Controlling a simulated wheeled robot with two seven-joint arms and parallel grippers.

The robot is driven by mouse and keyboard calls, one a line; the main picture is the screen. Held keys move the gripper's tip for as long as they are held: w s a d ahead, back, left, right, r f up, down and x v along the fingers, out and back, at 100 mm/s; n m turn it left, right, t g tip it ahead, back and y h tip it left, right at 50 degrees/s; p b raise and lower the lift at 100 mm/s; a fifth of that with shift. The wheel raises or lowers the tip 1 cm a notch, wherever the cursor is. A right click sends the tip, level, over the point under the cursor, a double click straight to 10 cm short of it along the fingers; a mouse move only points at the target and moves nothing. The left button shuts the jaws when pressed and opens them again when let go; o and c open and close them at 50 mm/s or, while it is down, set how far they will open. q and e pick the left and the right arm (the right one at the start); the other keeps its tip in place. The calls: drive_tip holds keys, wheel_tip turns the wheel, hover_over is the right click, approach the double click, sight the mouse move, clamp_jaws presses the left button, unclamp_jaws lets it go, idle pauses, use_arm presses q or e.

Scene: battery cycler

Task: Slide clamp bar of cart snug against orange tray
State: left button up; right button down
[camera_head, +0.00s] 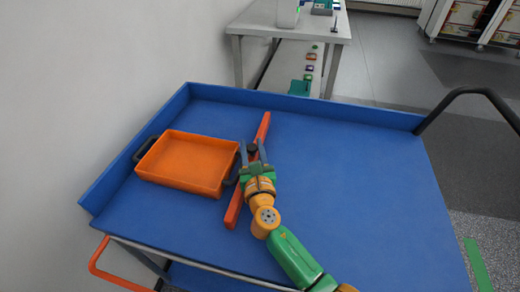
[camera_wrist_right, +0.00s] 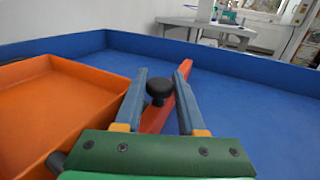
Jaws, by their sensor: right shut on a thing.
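The orange tray (camera_head: 187,163) lies on the left part of the cart's blue top, with dark handles at its left and right sides. It also shows at the left of the right wrist view (camera_wrist_right: 60,100). The red clamp bar (camera_head: 234,212) lies slanted just right of the tray. A strip of blue shows between them at the far end; contact at the right handle is hard to tell. My right gripper (camera_head: 252,150) is over the bar, its fingers on either side of the bar's black knob (camera_wrist_right: 159,88). It is shut on the knob. My left gripper is out of view.
The cart's blue top (camera_head: 350,180) is clear right of my right arm, with a raised rim (camera_head: 300,104) at the back and left. A black push handle (camera_head: 465,98) stands at the right. A grey table (camera_head: 290,25) with small items is behind.

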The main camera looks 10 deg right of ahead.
sight(252, 152)
drive_tip(key=c, duration=0.5)
unclamp_jaws()
drive_tip(key=shift+a, duration=0.1)
drive_tip(key=s, duration=0.7)
drive_tip(key=shift+a+p, duration=0.2)
drive_tip(key=shift+p, duration=0.1)
